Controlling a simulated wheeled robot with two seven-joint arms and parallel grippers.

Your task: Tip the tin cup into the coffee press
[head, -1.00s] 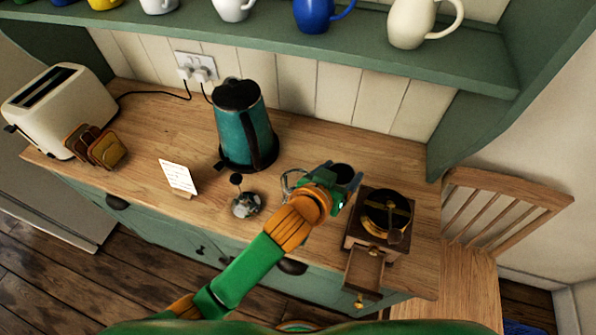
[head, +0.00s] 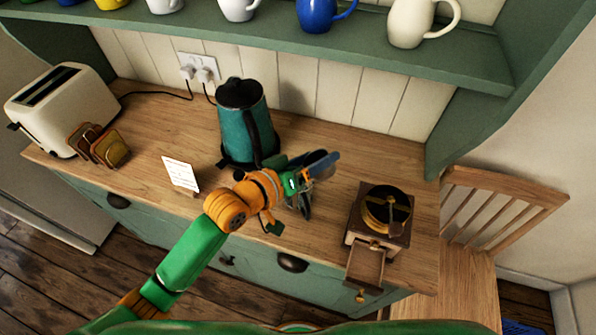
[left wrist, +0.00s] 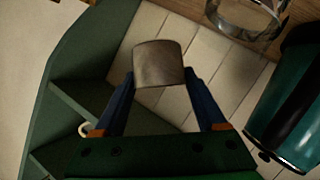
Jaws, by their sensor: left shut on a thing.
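My left gripper (head: 322,166) is shut on the tin cup and holds it above the counter, right of the kettle. In the left wrist view the grey metal tin cup (left wrist: 158,64) sits between the blue fingers (left wrist: 160,98). That view is turned nearly upside down, and the cup is tipped well over with it. The cup's inside and any contents are hidden. The glass coffee press (left wrist: 246,33) shows partly at the top of the wrist view, apart from the cup in the picture. In the head view my gripper mostly hides the press. My right gripper is not in view.
The teal kettle (head: 243,125) stands close behind and left of my gripper. A coffee grinder (head: 383,222) with its drawer open stands to the right. A white card (head: 180,173), a toast rack (head: 105,147) and a toaster (head: 62,105) are left. The green shelf (head: 440,65) holds mugs.

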